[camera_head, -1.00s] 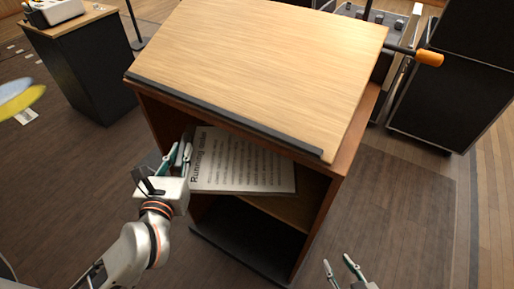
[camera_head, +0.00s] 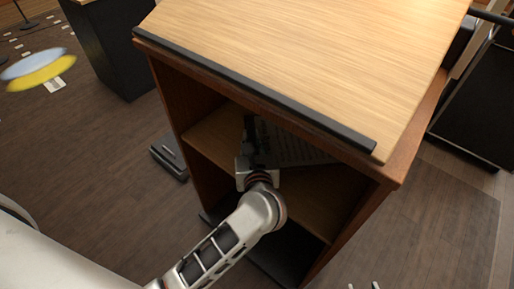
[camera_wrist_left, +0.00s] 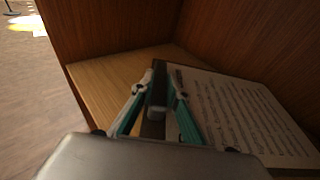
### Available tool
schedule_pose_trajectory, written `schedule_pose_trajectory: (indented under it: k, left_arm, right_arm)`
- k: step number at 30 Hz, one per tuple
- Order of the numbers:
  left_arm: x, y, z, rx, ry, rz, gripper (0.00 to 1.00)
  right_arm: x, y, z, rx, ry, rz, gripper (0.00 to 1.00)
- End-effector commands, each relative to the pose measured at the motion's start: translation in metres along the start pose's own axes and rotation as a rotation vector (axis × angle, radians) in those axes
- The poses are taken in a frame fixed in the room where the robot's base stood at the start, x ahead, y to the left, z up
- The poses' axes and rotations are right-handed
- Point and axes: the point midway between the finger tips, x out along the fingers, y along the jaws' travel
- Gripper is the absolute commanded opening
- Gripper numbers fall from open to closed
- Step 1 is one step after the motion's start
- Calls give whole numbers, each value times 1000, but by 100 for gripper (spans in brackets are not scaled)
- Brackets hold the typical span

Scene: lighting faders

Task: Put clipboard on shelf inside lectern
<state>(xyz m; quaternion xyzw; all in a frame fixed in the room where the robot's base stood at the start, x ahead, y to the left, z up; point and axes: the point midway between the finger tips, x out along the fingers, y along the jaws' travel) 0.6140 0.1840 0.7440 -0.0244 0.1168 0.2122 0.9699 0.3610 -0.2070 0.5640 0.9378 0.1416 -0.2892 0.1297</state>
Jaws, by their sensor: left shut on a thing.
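The clipboard (camera_head: 296,150) with a printed white sheet is inside the upper opening of the wooden lectern (camera_head: 400,150), over the inner shelf (camera_head: 213,140). It also shows in the left wrist view (camera_wrist_left: 245,115), with bare shelf (camera_wrist_left: 110,78) to its left. My left gripper (camera_head: 258,140) reaches into the opening and is shut on the clipboard's near left edge; its fingers show in the left wrist view (camera_wrist_left: 158,95). I cannot tell whether the clipboard rests fully on the shelf. The tips of my right gripper (camera_head: 364,286) barely show at the bottom edge.
The lectern's slanted top (camera_head: 300,60) with a dark ledge (camera_head: 250,90) overhangs the opening. Its side walls bound the space. A dark foot-pedal-like box (camera_head: 168,158) lies on the floor at left. A black cabinet (camera_head: 115,50) stands behind left.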

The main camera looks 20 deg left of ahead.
Motion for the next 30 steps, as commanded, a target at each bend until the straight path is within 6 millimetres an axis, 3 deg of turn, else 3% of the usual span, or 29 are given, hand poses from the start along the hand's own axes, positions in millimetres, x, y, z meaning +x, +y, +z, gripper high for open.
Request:
schedule_pose_trajectory:
  k: [9, 20, 21, 22, 30]
  left_arm:
    - [11, 0, -44, 4, 1, 0, 0]
    - [12, 0, -47, -1, -4, -1, 0]
    - [12, 0, -48, 0, -2, -1, 22]
    - [12, 0, -48, 0, -2, -1, 30]
    - [12, 0, -48, 0, -2, -1, 31]
  right_arm:
    - [2, -5, 0, 3, 3, -11, 35]
    - [5, -1, -13, -1, 28, -5, 35]
    - [4, -1, -13, -1, 28, -5, 35]
    - [4, -1, -12, 0, 27, -5, 35]
    - [3, -3, -4, 1, 12, -8, 35]
